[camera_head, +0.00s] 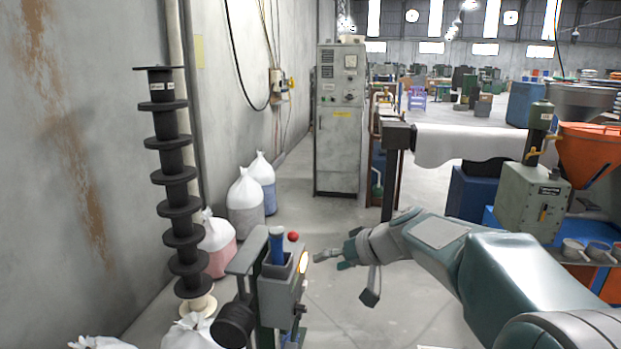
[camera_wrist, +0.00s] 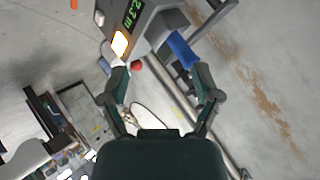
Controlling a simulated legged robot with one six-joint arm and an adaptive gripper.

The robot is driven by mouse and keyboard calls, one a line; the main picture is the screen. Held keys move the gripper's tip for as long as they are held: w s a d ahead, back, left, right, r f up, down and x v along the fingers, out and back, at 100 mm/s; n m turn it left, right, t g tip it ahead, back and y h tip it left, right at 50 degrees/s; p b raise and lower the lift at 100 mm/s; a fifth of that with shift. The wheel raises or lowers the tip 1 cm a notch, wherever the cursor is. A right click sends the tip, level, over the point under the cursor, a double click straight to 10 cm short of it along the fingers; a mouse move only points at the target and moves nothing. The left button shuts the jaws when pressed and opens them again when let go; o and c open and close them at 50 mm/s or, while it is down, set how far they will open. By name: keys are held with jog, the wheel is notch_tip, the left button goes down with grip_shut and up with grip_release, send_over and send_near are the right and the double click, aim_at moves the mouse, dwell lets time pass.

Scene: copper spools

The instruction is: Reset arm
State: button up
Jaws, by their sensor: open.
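My gripper (camera_head: 328,259) is at the end of my arm, right of the grey machine in the head view, with its fingers pointing left towards it. In the wrist view my gripper (camera_wrist: 160,75) has its two fingers spread apart with nothing between the tips. The grey machine (camera_head: 272,292) has a lit orange-white button, a red knob (camera_head: 293,237) and a blue part (camera_head: 277,245) on top. The wrist view shows the machine (camera_wrist: 146,22) upside down, with a green number display. I cannot tell the exact gap between fingers and machine.
A tall stack of black spools (camera_head: 176,205) stands by the left wall. A dark spool (camera_head: 233,324) is at the machine's left. Filled white bags (camera_head: 245,205) line the wall. A grey cabinet (camera_head: 339,120) stands behind. A roll stand and an orange hopper (camera_head: 588,150) are at right.

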jog(key=s+d+f+m+h, duration=0.1)
jog(key=s+d+h, duration=0.2)
jog(key=s, duration=0.7)
jog(key=s+d+f+h, duration=0.2)
jog(key=s+d+h, duration=0.1)
jog(key=s, duration=0.7)
jog(key=s+d+f+m+h, duration=0.1)
jog(key=s+d, duration=0.4)
jog(key=s, duration=0.5)
jog(key=shift+f+m+h, duration=0.15)
jog(key=shift+m+h, duration=0.15)
jog(key=shift+h, duration=0.6)
